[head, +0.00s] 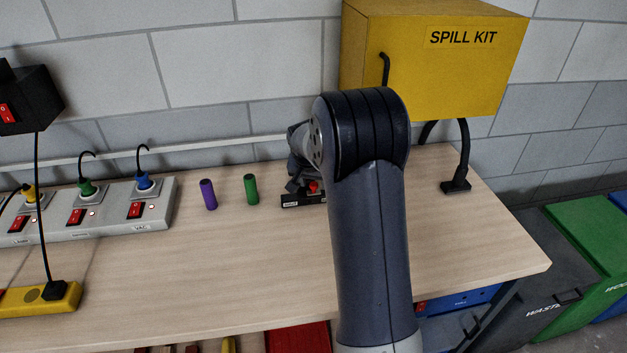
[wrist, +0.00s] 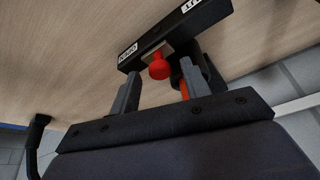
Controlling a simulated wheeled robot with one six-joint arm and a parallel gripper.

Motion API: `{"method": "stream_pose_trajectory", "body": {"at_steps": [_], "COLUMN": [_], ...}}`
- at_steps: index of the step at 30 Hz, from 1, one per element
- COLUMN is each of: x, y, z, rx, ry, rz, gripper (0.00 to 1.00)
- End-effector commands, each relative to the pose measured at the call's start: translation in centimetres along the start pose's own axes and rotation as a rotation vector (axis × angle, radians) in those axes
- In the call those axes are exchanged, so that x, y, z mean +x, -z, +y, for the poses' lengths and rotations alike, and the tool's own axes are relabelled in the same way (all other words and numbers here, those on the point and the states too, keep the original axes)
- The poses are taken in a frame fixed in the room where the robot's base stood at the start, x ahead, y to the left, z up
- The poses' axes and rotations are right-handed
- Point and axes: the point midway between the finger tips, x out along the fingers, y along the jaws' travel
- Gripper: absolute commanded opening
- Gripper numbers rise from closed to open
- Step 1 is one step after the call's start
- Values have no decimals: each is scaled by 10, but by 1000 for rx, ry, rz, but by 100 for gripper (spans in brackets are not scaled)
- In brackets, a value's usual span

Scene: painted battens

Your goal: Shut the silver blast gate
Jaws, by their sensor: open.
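A black bar (wrist: 180,30) with small white labels lies across the top of the wrist view; it also shows on the bench in the head view (head: 290,201). A red knob (wrist: 159,67) sits at its edge, with a small patch of pale metal behind it. I cannot tell whether this is the silver blast gate; no other silver gate is identifiable. My gripper (wrist: 160,74) is open, its two grey fingers on either side of the knob. I cannot tell whether they touch it. In the head view my arm hides part of the gripper and bar.
A purple cylinder (head: 208,194) and a green cylinder (head: 251,189) stand left of my gripper. A power strip (head: 100,221) with plugs lies further left.

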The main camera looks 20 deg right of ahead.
Motion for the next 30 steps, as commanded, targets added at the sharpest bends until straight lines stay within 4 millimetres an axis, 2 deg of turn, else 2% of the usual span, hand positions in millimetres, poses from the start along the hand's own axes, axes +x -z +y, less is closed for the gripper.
{"method": "stream_pose_trajectory", "body": {"at_steps": [5, 21, 30], "x": [0, 0, 0], "y": [0, 0, -1], "z": [0, 0, -1], "rx": [0, 0, -1], "ry": [0, 0, 0], "rz": [0, 0, 0], "gripper": [45, 0, 0]}}
